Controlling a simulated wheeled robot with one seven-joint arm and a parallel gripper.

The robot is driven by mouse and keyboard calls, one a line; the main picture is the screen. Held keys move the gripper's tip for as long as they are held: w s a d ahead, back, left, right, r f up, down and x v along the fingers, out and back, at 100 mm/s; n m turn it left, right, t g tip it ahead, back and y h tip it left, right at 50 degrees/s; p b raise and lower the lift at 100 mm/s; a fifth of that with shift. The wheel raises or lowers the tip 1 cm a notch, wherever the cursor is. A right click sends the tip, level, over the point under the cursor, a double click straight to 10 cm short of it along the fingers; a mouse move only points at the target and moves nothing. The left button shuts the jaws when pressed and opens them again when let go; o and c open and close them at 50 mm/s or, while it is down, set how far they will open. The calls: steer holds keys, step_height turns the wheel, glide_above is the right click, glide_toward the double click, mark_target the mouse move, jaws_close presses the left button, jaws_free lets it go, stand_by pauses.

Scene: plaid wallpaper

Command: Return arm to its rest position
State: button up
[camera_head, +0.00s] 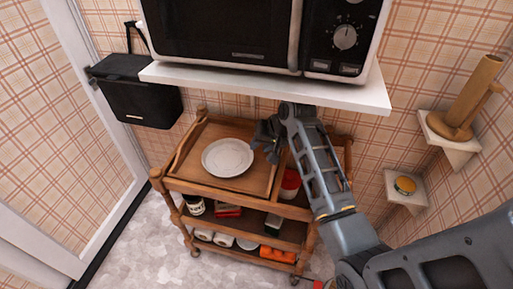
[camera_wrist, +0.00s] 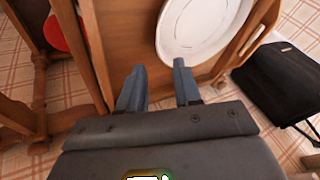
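My gripper (camera_head: 268,140) is at the end of my arm, under the white shelf and over the top of the wooden trolley. In the wrist view its two fingers (camera_wrist: 158,88) are apart with nothing between them, so it is open and empty. A white plate (camera_head: 228,157) lies on the tray of the trolley (camera_head: 240,183), just left of my gripper. The plate also shows in the wrist view (camera_wrist: 200,28), beyond the fingers and apart from them. My arm reaches in from the lower right.
A microwave (camera_head: 345,38) stands on the white shelf (camera_head: 265,86) close above my gripper. A black box (camera_head: 140,103) hangs at left. Lower trolley shelves carry several items. Floor at lower left is clear.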

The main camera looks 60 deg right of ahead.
steer(key=shift+v, duration=0.95)
